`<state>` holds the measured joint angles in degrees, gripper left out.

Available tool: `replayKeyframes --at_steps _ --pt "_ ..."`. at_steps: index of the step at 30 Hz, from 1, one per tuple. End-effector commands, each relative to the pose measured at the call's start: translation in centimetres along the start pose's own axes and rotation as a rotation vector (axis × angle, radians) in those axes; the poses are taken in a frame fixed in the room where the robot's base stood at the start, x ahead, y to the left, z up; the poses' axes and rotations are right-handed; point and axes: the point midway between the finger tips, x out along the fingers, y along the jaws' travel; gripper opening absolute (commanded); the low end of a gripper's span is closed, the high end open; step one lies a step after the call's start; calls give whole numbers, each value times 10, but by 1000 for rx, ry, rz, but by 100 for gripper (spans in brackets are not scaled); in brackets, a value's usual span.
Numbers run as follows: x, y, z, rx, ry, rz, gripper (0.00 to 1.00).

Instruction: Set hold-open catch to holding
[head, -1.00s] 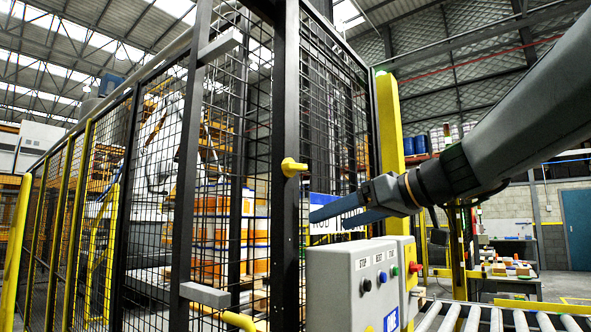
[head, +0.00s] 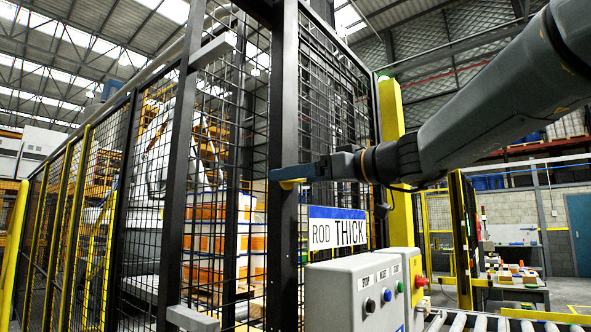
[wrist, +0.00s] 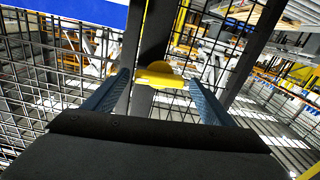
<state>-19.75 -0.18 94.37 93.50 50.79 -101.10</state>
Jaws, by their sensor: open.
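The yellow catch (head: 291,184) is a small rounded lever on the dark post of the mesh fence door. In the wrist view, the yellow catch (wrist: 158,74) lies between the tips of my fingers, one on each side, with a gap to each. My gripper (head: 278,173) is open at the post, and in the head view its finger covers the upper part of the catch. The gripper also shows in the wrist view (wrist: 160,85), holding nothing. I cannot tell whether a finger touches the catch.
A white and blue sign (head: 338,229) reading ROD THICK hangs on the mesh below my gripper. A grey control box (head: 345,290) with buttons stands lower right. Mesh fence panels (head: 95,210) run to the left. Rollers (head: 500,322) lie at the lower right.

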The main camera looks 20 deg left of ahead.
Motion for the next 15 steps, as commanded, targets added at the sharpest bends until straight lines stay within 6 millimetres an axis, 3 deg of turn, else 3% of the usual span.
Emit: replayKeyframes --at_steps 12,15 --pt "11 2 1 1 -1 5 77" --pt "11 2 1 1 -1 5 64"
